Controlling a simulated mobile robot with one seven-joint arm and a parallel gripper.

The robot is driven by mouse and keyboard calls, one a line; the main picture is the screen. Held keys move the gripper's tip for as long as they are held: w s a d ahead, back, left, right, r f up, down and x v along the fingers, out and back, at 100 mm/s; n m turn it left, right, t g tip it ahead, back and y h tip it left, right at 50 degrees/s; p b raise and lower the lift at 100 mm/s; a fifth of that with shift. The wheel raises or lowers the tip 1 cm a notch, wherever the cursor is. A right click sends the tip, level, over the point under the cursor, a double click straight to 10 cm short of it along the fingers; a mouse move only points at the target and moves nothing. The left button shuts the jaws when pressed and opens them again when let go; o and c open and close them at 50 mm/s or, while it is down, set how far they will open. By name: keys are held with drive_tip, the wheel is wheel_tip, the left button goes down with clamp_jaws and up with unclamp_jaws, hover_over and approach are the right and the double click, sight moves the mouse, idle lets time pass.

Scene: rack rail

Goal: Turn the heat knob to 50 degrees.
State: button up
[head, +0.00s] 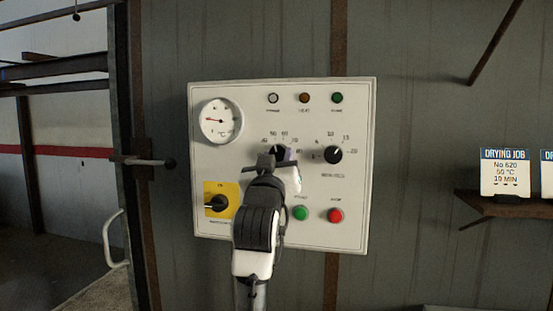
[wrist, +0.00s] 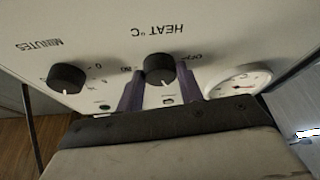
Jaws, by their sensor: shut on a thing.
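The heat knob (wrist: 159,69) is a black dial under the upside-down label HEAT °C in the wrist view. My gripper (wrist: 163,88) has its two purple fingers on either side of it, shut on the knob. In the head view the heat knob (head: 279,151) shows partly behind my gripper (head: 284,155), and my arm hides the area below it. Part of the scale shows above the knob, but its small figures are hard to read. I cannot tell the exact setting of the pointer.
The pale control panel (head: 355,205) also holds a minutes knob (head: 333,154), a round temperature gauge (head: 221,121), a yellow-backed switch (head: 217,203), a green button (head: 300,214) and a red button (head: 336,215). A card (head: 505,173) at right reads No 620, 50 °C, 10 MIN.

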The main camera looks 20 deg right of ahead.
drive_tip(key=o, duration=1)
drive_tip(key=b+v, duration=0.4)
drive_tip(key=v, duration=0.9)
drive_tip(key=shift+s+a+f, duration=0.15)
drive_tip(key=shift+s+a, duration=0.05)
drive_tip(key=shift+s, duration=0.15)
